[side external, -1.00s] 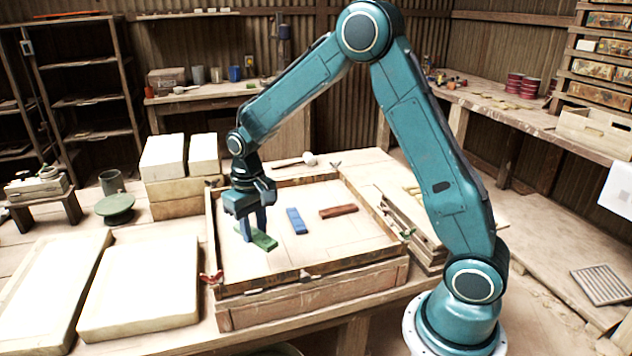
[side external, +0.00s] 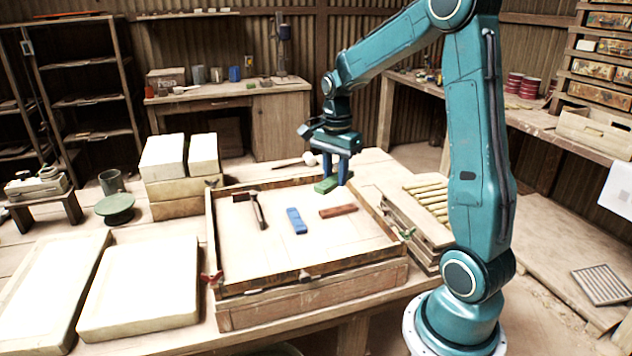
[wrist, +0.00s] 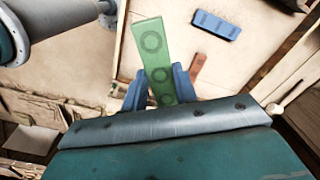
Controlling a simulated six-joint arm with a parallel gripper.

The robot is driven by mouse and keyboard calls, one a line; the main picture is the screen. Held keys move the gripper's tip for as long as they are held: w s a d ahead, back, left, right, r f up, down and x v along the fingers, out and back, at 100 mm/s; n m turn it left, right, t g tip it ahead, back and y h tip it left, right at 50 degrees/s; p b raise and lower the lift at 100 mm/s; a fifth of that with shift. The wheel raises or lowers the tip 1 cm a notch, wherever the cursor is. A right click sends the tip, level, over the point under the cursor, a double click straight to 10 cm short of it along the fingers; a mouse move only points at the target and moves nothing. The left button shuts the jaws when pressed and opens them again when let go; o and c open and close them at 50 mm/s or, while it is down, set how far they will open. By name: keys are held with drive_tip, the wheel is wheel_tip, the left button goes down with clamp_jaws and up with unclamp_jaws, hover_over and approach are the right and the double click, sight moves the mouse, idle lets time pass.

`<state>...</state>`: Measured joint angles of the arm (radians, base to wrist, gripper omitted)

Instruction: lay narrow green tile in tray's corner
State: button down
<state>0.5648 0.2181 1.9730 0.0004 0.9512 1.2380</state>
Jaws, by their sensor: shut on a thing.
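My gripper (side external: 336,172) is shut on the narrow green tile (side external: 325,186), holding it up near the far right corner of the wooden tray (side external: 313,278). In the wrist view the green tile (wrist: 153,42), marked with rings, stretches out from between the blue fingers (wrist: 160,88). Its lower end lies between the fingertips. The tile and fingers cover part of the tray's corner in the side view, and the height above the tray is hard to tell. A blue tile (side external: 296,220) and a reddish-brown tile (side external: 338,210) lie flat on the tray floor.
A hammer (side external: 256,210) lies inside the tray at the left. A white-headed mallet (side external: 309,159) lies behind the tray. A rack of pale rods (side external: 430,198) stands at the right, and pale slabs (side external: 143,288) lie at the left. The tray's front floor is clear.

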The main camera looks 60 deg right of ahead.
drive_tip(key=s+d+r+m, duration=0.2)
drive_tip(key=s+d+m, duration=0.1)
drive_tip(key=s+m, duration=0.2)
drive_tip(key=shift+s+d+r+m, duration=0.25)
drive_tip(key=shift+s+m, duration=0.15)
drive_tip(key=shift+m, duration=0.3)
hover_over(358, 241)
wheel_tip(358, 241, down, 16)
drive_tip(key=shift+f, duration=0.15)
drive_tip(key=shift+f, duration=0.1)
drive_tip(key=shift+f, duration=1.75)
drive_tip(key=shift+f, duration=0.1)
drive_tip(key=c, duration=1.1)
unclamp_jaws()
